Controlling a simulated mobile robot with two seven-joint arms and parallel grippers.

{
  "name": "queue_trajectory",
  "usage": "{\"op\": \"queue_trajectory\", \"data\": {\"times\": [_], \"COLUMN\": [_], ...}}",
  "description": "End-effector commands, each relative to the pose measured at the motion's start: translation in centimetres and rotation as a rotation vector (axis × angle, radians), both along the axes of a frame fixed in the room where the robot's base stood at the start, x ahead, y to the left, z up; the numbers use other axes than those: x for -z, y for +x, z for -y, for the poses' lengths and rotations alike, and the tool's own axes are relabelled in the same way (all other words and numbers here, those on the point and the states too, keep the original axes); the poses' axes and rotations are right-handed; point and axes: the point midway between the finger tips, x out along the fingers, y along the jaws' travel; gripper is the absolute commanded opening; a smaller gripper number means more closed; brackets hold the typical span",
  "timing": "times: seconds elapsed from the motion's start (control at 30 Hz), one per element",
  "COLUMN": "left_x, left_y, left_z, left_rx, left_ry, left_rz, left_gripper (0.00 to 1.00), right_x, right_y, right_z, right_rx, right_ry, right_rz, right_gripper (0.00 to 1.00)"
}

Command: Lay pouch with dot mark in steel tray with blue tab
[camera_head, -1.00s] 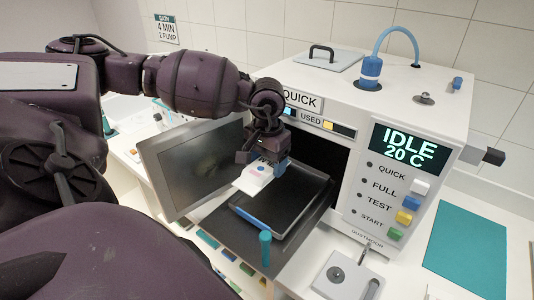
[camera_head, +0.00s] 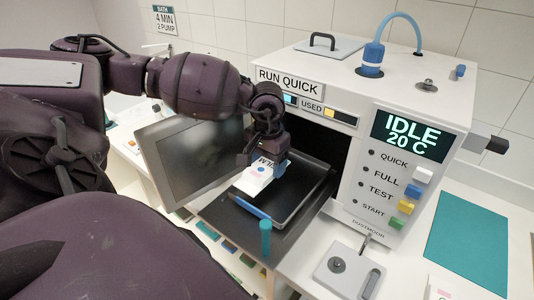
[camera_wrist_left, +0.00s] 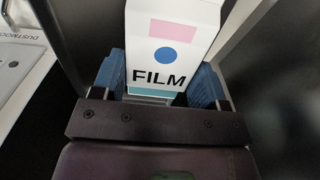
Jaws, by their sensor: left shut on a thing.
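My left gripper (camera_head: 265,158) is shut on a white pouch (camera_head: 254,181) and holds it over the left part of the steel tray (camera_head: 299,209). In the left wrist view the pouch (camera_wrist_left: 170,30) shows a blue round dot, a pink patch and the word FILM, between the blue fingers of the gripper (camera_wrist_left: 155,85). The tray is dark inside and has a blue tab (camera_head: 250,208) on its front edge. It sits on the pulled-out shelf in front of the open chamber. I cannot tell whether the pouch touches the tray. My right gripper is not in view.
The open chamber door (camera_head: 192,160) stands left of the tray. The white machine (camera_head: 420,95) rises right and behind, its display reading IDLE 20 C. A teal post (camera_head: 265,238) stands at the shelf's front. A teal mat (camera_head: 468,240) lies at right.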

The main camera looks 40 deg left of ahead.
Motion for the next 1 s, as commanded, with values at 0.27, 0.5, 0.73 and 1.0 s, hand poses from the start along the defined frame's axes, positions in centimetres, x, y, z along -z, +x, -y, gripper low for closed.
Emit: {"op": "queue_trajectory", "data": {"times": [0.27,0.5,0.73,1.0], "left_x": [-0.01,-0.01,-0.01,-0.62], "left_y": [0.00,0.00,0.00,0.06], "left_z": [0.01,0.01,0.01,0.00], "left_rx": [0.000,0.000,0.000,0.000], "left_ry": [0.000,0.000,0.000,0.000], "left_rz": [0.000,0.000,0.000,0.002], "left_gripper": [0.44,0.79,0.97,0.97], "right_x": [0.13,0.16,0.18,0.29], "right_y": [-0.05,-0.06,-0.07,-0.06], "right_z": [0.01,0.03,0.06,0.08], "right_rx": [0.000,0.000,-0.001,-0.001], "right_ry": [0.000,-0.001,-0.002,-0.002], "right_rz": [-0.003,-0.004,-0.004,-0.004], "right_gripper": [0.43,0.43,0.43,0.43]}}
